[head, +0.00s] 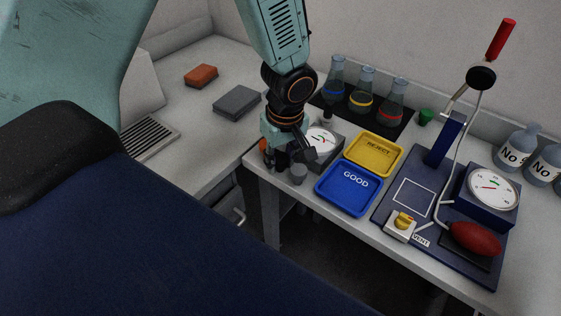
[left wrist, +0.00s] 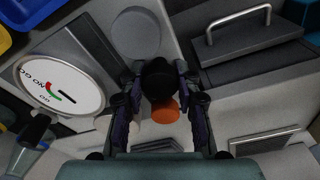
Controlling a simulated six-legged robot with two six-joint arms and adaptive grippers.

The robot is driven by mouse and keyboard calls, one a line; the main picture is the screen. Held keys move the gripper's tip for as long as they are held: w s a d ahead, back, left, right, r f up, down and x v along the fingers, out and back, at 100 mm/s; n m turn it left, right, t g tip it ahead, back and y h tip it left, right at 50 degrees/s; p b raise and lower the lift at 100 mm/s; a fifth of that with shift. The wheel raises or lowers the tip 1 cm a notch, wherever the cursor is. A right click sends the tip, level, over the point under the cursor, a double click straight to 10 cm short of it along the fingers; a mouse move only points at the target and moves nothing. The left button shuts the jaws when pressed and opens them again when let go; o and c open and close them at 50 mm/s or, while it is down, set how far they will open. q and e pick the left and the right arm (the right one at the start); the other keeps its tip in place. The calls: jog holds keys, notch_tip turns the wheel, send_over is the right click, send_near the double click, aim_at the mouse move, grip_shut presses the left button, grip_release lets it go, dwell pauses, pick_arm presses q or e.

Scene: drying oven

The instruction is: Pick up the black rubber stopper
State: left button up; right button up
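The black rubber stopper (left wrist: 158,78) is between the two fingers of my left gripper (left wrist: 160,72) in the left wrist view. The fingers stand apart on either side of it, with little or no gap visible. An orange stopper (left wrist: 165,111) lies just beyond it on one side and a grey stopper (left wrist: 135,34) on the other. In the head view my left gripper (head: 287,152) points down over the stoppers at the table's near left edge, with the grey stopper (head: 298,174) beside it. The gripper partly hides the black stopper there. My right gripper is not in view.
A dial gauge (head: 322,142) stands close behind the gripper. A blue GOOD tray (head: 327,194) and a yellow REJECT tray (head: 356,163) lie to the right. Flasks (head: 336,78) stand at the back. A blue test stand (head: 388,200) with a red bulb (head: 474,238) fills the right side.

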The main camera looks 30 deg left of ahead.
aim_at(280, 157)
pick_arm(q)
jog(key=shift+a, duration=0.1)
jog(key=c, duration=0.4)
jog(key=shift+o, duration=0.2)
jog(key=shift+r, duration=0.3)
notch_tip(280, 157, up, 9)
jog(key=shift+r+p, duration=0.1)
jog(key=shift+p, duration=0.85)
notch_tip(280, 157, up, 4)
jog(key=p, duration=0.3)
